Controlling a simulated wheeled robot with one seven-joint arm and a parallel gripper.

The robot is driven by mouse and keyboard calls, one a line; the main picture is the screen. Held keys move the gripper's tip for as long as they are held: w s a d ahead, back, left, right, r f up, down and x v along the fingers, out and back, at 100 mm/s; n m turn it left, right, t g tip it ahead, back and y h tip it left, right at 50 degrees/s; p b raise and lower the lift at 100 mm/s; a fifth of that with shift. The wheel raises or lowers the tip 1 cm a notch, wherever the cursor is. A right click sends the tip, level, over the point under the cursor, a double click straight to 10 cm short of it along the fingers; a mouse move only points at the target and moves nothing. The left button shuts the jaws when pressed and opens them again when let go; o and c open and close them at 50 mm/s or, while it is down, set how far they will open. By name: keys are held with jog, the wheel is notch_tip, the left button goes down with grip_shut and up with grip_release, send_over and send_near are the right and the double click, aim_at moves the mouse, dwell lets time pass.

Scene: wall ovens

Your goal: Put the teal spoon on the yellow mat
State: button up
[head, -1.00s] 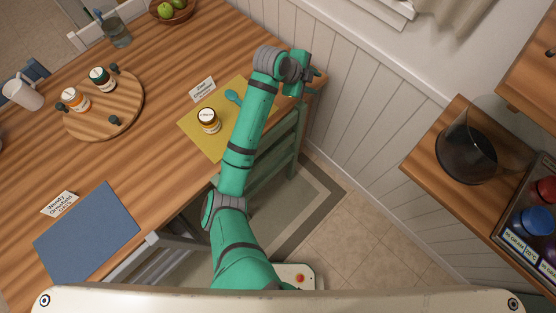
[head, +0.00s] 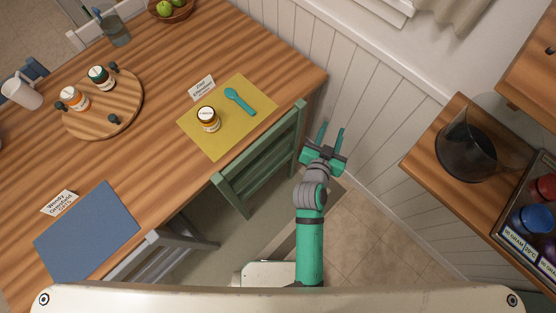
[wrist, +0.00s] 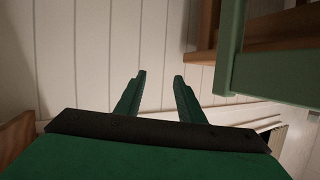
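The teal spoon (head: 239,101) lies on the yellow mat (head: 223,145), on the mat's right part as seen in the head view. My gripper (head: 330,131) is off the table, to the right of the green chair and in front of the white panelled wall. In the wrist view my gripper (wrist: 159,76) has its two fingers apart with nothing between them. The spoon is not in the wrist view.
The green chair (head: 262,160) stands at the table edge beside my gripper. A blue mat (head: 87,235), a round board with bottles (head: 137,110) and a name card (head: 201,88) are on the table. A wooden counter with a glass jug (head: 467,150) is at right.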

jog(key=s+a+n+t+y, duration=0.1)
jog(key=s+a+n+y, duration=0.15)
jog(key=s+a, duration=0.45)
jog(key=s+a+n+y, duration=0.2)
jog(key=s+a+n, duration=0.1)
jog(key=s, duration=0.8)
jog(key=s+a+r, duration=0.3)
jog(key=s, duration=0.2)
jog(key=s+a+r+t, duration=0.1)
jog(key=s+a+r, duration=0.2)
jog(key=s, duration=0.3)
jog(key=shift+s+a+r+y, duration=0.25)
jog(key=shift+a+r+y, duration=0.1)
jog(key=shift+a+y, duration=0.15)
jog(key=shift+d+m, duration=0.1)
jog(key=shift+m, duration=0.15)
jog(key=shift+c, duration=0.5)
